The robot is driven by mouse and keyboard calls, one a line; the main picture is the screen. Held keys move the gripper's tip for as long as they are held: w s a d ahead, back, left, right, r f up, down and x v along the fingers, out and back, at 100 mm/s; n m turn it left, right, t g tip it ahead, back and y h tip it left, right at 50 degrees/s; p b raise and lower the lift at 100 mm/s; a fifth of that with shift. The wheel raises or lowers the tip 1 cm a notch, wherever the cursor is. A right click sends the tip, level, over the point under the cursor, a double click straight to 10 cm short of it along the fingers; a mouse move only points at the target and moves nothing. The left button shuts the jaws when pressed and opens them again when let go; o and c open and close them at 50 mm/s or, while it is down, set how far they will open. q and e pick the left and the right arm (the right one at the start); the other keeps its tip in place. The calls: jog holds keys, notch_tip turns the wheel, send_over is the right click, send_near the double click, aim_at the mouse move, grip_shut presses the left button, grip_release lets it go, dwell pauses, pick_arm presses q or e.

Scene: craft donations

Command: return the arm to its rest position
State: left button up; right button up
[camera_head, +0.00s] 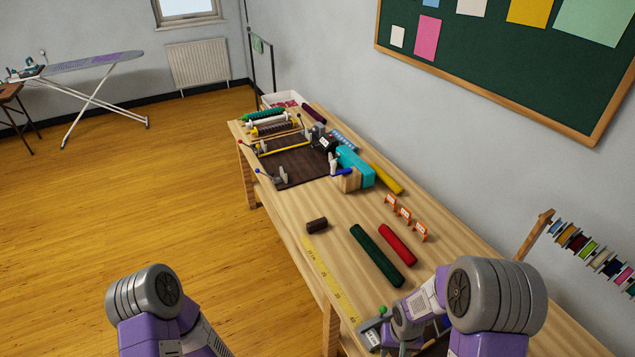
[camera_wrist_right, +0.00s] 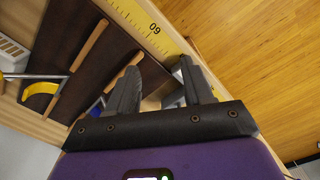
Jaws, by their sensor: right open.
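My right arm (camera_head: 497,300) reaches in from the lower right in the head view, over the near end of the workbench (camera_head: 290,215). My right gripper (camera_wrist_right: 161,66) shows in the right wrist view with its two dark fingers apart. It is above the bench's near end. A grey metal piece (camera_wrist_right: 174,97) shows behind the fingers; I cannot tell whether they touch it. My left arm (camera_head: 148,300) shows at the lower left, over the floor. Its gripper is out of view.
A yellow ruler strip (camera_head: 330,285) runs along the bench edge. Green (camera_head: 375,255) and red (camera_head: 398,244) rolls, a dark block (camera_head: 316,226) and orange-and-white pieces (camera_head: 405,215) lie nearby. A spool rack (camera_head: 590,250) is at right. Floor (camera_head: 130,200) at left is clear.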

pick_arm(q)
notch_tip(320, 180, down, 10)
jog(key=b, duration=0.9)
jog(key=shift+r+b, duration=0.25)
jog(key=shift+b, duration=0.05)
pick_arm(e)
jog(key=s+a+f+y, duration=0.1)
jog(key=s+a+f, duration=0.2)
jog(key=f, duration=0.3)
jog(key=s+a+f+y, duration=0.1)
jog(key=s+a+f, duration=0.3)
jog(key=f, duration=0.3)
jog(key=s+a+f+m+y, duration=0.1)
jog(key=s+a+f+y, duration=0.1)
jog(key=f, duration=0.4)
jog(key=shift+s+a+f+t, duration=0.15)
jog(key=shift+s+a+t, duration=0.15)
jog(key=shift+s+a, duration=0.6)
